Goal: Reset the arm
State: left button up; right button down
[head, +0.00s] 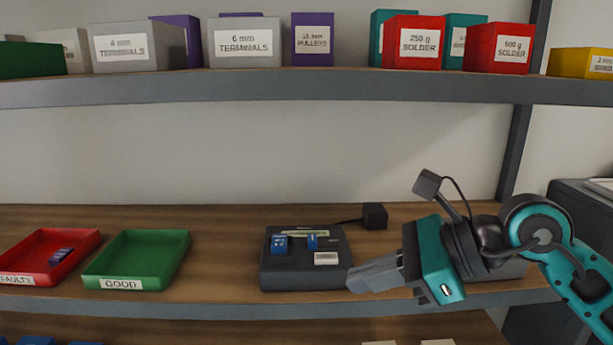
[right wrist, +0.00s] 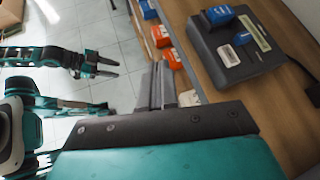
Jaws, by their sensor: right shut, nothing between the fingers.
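My right arm comes in from the right in the head view. Its gripper (head: 352,282) is shut and empty, beside the right front corner of a dark grey device (head: 305,273) on the middle shelf. I cannot tell whether it touches the device. In the right wrist view the shut fingers (right wrist: 158,85) point away over the shelf's front edge, with the device (right wrist: 240,62) to their right. My left gripper (right wrist: 118,67) shows in the right wrist view, out over the floor, empty with its fingers a little apart. It is out of the head view.
On the middle shelf stand a red FAULTY tray (head: 75,240) holding a small dark blue piece, an empty green GOOD tray (head: 165,250), and a small black box (head: 375,215) on a cable. Labelled boxes fill the upper shelf (head: 300,91). A post (head: 514,150) rises behind my right arm.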

jog(key=s+a+r+m+t+y+p, duration=0.1)
jog(key=s+a+r+m+y, duration=0.2)
jog(key=m+y, duration=0.7)
jog(key=w+d+f+m+t+h+p, duration=0.1)
jog(key=d+f+m+t+h, duration=0.65)
jog(key=m, duration=0.85)
jog(key=w+d+f+m+t+h+p, duration=0.1)
jog(key=d+f+m+t+h, duration=0.2)
jog(key=f+m+t+h, duration=0.7)
pick_arm(q)
jog(key=shift+s+a+r+y, duration=0.1)
jog(key=shift+s+a+y, duration=0.15)
jog(key=shift+a, duration=0.35)
jog(key=shift+s+a+r+y, duration=0.15)
jog(key=shift+s+a, duration=0.15)
jog(key=shift+a, duration=0.25)
pick_arm(e)
jog(key=s+d+f+m+g, duration=0.1)
jog(key=s+f+m+g, duration=0.4)
jog(key=f+m, duration=0.2)
jog(key=s+d+f+m+g+h, duration=0.1)
jog(key=s+f+m+g, duration=0.5)
jog(key=f, duration=0.5)
jog(key=shift+s+d+m, duration=0.2)
jog(key=shift+m, duration=0.3)
pick_arm(q)
jog(key=shift+d, duration=0.15)
pick_arm(e)
jog(key=shift+g+h, duration=0.25)
